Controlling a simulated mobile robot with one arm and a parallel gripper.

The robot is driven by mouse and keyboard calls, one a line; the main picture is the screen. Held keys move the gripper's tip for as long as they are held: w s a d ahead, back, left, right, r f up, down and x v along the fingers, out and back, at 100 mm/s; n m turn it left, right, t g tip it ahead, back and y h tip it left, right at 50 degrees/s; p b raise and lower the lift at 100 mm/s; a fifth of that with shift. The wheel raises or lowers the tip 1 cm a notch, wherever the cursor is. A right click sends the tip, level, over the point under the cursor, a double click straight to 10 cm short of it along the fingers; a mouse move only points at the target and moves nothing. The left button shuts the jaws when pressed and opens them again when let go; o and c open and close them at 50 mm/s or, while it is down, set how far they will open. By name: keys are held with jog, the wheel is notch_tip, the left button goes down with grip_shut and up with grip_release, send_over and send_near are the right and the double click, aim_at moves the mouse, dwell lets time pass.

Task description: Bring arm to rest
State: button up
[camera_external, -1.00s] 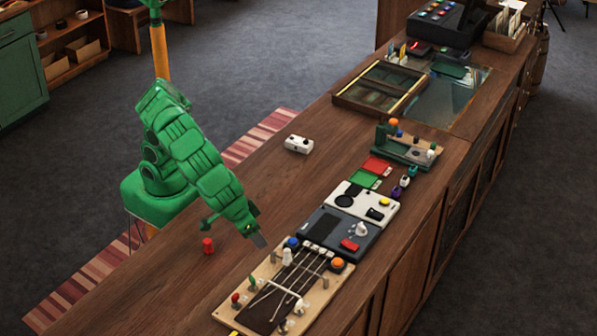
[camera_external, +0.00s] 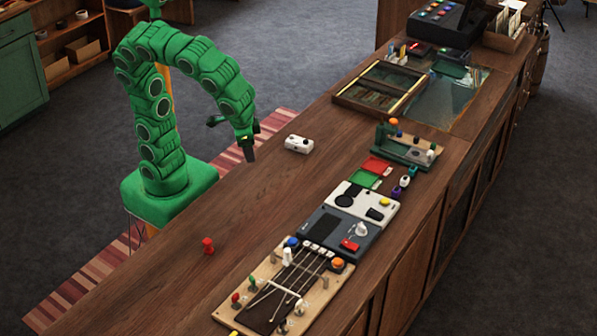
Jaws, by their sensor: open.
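My green arm rises from its base behind the wooden counter (camera_external: 200,265), bends at the top and hangs down toward the counter. My gripper (camera_external: 251,155) points downward above the counter's back edge, left of the small white box. It is open, and I see nothing in it. The fingertips are small and dark in this view.
A red peg (camera_external: 208,245) stands on the counter.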

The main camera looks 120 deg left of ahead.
jog(key=s+f+m+h, duration=0.1)
jog(key=s+f+m, duration=0.3)
jog(key=s, duration=0.7)
jog(key=s+f+m+g+h, duration=0.1)
jog(key=s+f+m, duration=0.3)
jog(key=s, duration=0.8)
jog(key=shift+s+a+f+g+h, duration=0.2)
jog(key=shift+f+g+h, duration=0.15)
jog(key=shift+f, duration=0.4)
jog(key=shift+o, duration=0.2)
